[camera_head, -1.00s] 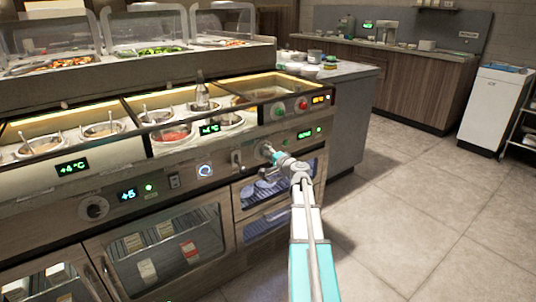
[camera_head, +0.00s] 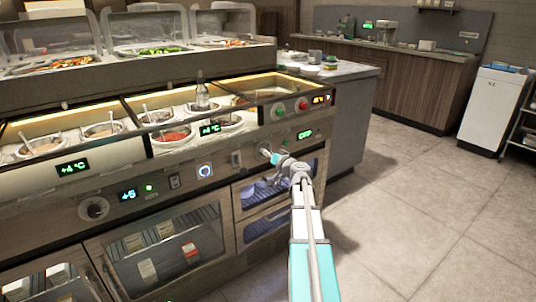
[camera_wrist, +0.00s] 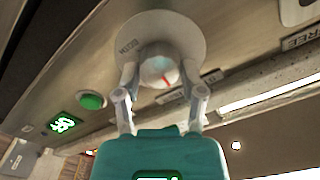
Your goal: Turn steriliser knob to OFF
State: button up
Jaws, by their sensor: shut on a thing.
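The steriliser knob (camera_wrist: 158,68) is a pale round cap with a red mark, in front of a light round dial plate (camera_wrist: 165,30) in the wrist view. My gripper (camera_wrist: 160,80) has one finger on each side of the knob and is shut on it. In the head view my gripper (camera_head: 267,153) is at the counter's front panel and mostly hides the knob. The green display (camera_head: 305,134) right of it reads OFF; it also shows in the wrist view (camera_wrist: 62,123). A dial label reading BOTH is partly visible.
A green button (camera_wrist: 92,101) sits near the knob on the panel. Another dark knob (camera_head: 94,208) is at the panel's left. Glass-fronted cabinet doors (camera_head: 165,250) lie below. Sauce wells (camera_head: 180,137) are above. Open floor (camera_head: 420,210) lies to the right.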

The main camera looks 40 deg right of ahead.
jog(key=shift+n, duration=0.4)
jog(key=o, duration=1.2)
jog(key=shift+c, duration=0.2)
jog(key=s, duration=1.2)
